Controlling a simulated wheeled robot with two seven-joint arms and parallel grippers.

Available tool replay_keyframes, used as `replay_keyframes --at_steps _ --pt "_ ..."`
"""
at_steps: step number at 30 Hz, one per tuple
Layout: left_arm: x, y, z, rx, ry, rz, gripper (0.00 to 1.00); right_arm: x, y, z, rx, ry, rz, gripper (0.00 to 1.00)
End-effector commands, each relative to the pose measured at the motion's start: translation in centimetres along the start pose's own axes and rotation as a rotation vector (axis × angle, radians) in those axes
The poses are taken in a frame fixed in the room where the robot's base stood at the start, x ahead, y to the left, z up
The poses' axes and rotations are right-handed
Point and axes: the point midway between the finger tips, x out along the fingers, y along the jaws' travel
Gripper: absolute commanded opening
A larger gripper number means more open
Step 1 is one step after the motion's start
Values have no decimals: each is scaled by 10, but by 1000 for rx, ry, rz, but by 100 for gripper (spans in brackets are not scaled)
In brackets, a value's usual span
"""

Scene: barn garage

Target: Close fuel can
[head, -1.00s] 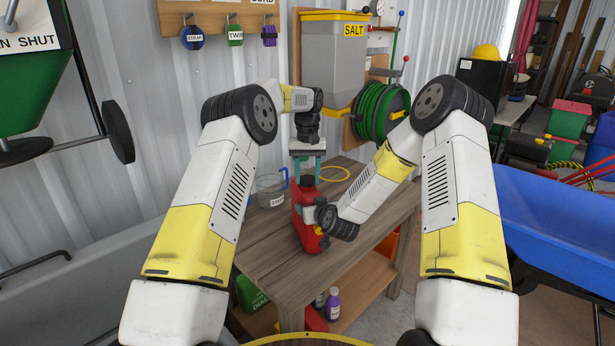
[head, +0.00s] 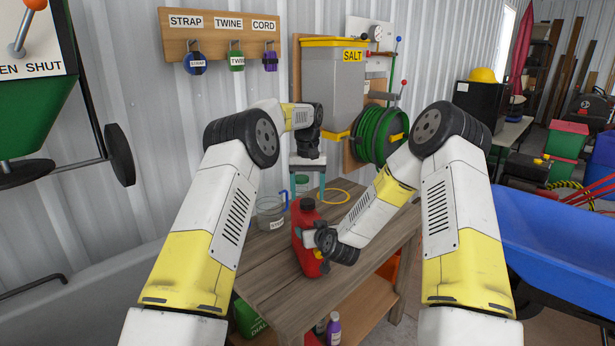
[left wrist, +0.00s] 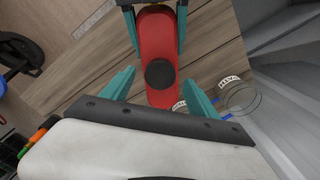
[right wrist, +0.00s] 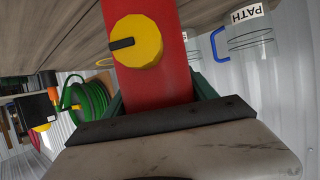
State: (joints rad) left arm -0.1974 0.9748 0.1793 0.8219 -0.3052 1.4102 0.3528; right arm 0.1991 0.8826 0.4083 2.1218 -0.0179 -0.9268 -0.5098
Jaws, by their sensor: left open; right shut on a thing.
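The red fuel can (head: 302,240) stands on the wooden workbench. In the left wrist view a dark round piece sits on top of the can (left wrist: 160,40); I cannot tell whether it is a cap or an opening. In the right wrist view a yellow round knob (right wrist: 137,42) with a dark bar is on the can's side. My right gripper (head: 312,240) is shut on the can from the right; its jaw tips are partly hidden. My left gripper (head: 308,195) is open and empty above the can, its teal fingers pointing down.
A glass jar (head: 270,213) with a label and a blue handle stands left of the can. A yellow ring (head: 337,196) lies behind on the workbench (head: 275,277). The salt bin (head: 333,85) and green hose reel (head: 380,135) hang behind. A blue wheelbarrow (head: 550,235) is at right.

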Motion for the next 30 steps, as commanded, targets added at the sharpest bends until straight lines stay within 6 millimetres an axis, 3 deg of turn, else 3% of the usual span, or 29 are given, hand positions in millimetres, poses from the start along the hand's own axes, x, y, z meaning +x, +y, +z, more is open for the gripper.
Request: replay_keyframes --at_steps 9,16,27,28,30 --pt "-71 1 -1 0 4 1 69 0 0 -1 0 2 0 0" --pt "-91 0 -1 0 2 1 69 0 0 -1 0 2 0 0" --pt "-95 0 0 0 1 0 69 0 0 -1 0 2 0 0" --pt "-95 0 0 1 1 0 69 0 0 -1 0 2 0 67" --pt "-95 0 0 0 1 0 69 0 0 -1 0 2 0 81"
